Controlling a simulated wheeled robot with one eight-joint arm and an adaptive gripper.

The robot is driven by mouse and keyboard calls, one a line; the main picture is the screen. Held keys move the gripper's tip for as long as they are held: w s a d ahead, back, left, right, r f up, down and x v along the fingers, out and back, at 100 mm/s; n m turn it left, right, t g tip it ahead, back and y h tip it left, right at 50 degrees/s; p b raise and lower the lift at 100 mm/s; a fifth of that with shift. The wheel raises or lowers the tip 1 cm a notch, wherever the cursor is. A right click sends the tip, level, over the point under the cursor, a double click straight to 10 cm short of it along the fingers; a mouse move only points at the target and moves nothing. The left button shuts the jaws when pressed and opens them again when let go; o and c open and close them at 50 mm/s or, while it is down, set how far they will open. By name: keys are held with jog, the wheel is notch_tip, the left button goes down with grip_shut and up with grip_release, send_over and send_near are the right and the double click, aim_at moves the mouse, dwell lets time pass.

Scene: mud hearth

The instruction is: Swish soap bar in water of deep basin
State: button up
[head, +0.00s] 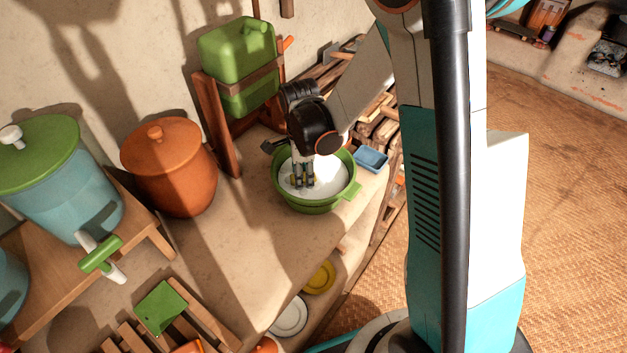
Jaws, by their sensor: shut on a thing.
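A green basin (312,205) with a handle at its right stands on the earthen counter. Its inside looks white and bright, and the water surface is hard to make out. My gripper (304,184) points down into the basin, with its fingers inside the rim. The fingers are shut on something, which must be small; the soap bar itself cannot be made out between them. A small blue dish (371,159) sits to the right of the basin near the counter edge, and it looks empty.
A green jerrycan (240,62) on a wooden stand and a lidded clay pot (170,165) stand left of the basin. A blue dispenser with a green lid (62,195) is further left. Stacked firewood lies behind. Counter (235,240) in front of the basin is clear.

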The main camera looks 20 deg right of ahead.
jog(key=shift+d, duration=1.5)
jog(key=shift+r, duration=0.15)
notch_tip(320, 180, up, 12)
jog(key=p, duration=0.8)
jog(key=shift+f, duration=0.25)
